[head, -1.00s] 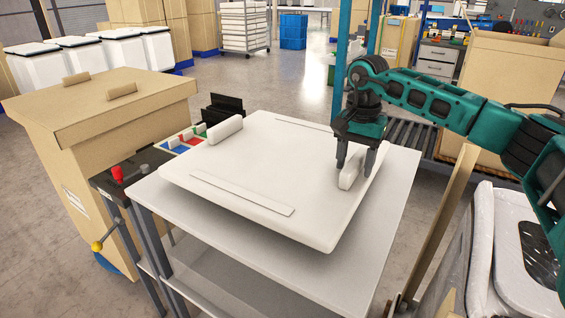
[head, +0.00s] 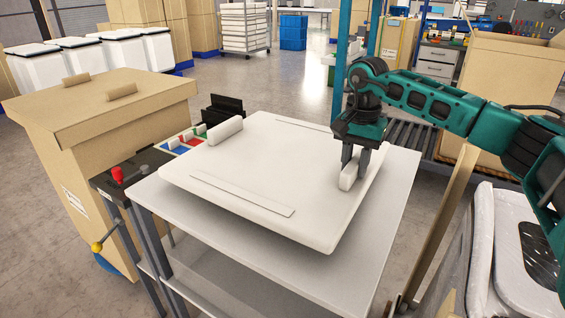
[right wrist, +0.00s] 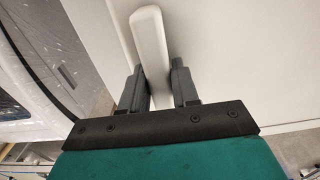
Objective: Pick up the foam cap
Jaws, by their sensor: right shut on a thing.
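The foam cap (head: 262,180) is a large white slab with raised handle blocks at its left and right sides. It lies flat on a light table (head: 330,272). My right gripper (head: 355,172) is shut on the right handle block (head: 346,180) of the cap, with the fingers pointing down. In the right wrist view the two dark fingers (right wrist: 158,88) sit on either side of the white handle (right wrist: 151,45). The other handle block (head: 225,130) is free. My left gripper is not in view.
A cardboard box (head: 105,130) with a lid stands to the left of the table. A small panel with a red knob (head: 118,174) is beside it. A wrapped white item (head: 500,250) is at the lower right. A roller conveyor (head: 408,134) runs behind the arm.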

